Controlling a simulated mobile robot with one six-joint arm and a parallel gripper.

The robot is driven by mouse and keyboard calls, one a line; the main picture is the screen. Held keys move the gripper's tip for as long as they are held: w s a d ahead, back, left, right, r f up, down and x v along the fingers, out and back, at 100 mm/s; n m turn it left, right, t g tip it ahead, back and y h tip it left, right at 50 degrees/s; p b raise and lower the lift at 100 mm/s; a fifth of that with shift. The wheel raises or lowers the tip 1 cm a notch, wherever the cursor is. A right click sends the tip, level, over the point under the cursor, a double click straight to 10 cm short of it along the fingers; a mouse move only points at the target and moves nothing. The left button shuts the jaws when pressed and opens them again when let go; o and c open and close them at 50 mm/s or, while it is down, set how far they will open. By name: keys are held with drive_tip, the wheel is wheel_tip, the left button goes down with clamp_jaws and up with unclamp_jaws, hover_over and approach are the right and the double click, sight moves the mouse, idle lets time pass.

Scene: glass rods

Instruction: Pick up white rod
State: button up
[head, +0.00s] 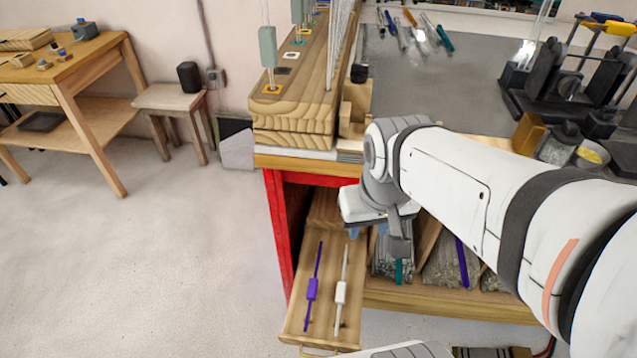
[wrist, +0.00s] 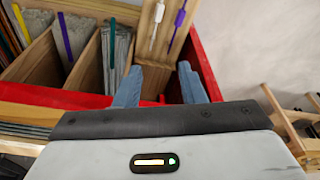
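The white rod (head: 342,291) has a white block at its middle and lies lengthwise in a wooden drawer (head: 294,340) that is pulled out. A purple rod (head: 312,289) with a purple block lies parallel on its left. My gripper (head: 361,231) is above the drawer's inner end, apart from both rods. In the wrist view, its two blue fingers (wrist: 160,88) are spread apart with nothing between them. The white rod (wrist: 157,28) and purple rod (wrist: 179,22) show beyond the fingertips there, cut off by the top edge.
Compartments right of the drawer hold clear rods (head: 441,266), a teal rod (head: 399,271) and a purple rod (head: 461,262). A red cabinet side (head: 280,230) stands left of the drawer. A thick wooden block (head: 290,120) stands on the bench above.

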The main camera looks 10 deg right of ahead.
sight(341, 286)
drive_tip(key=shift+s, duration=0.1)
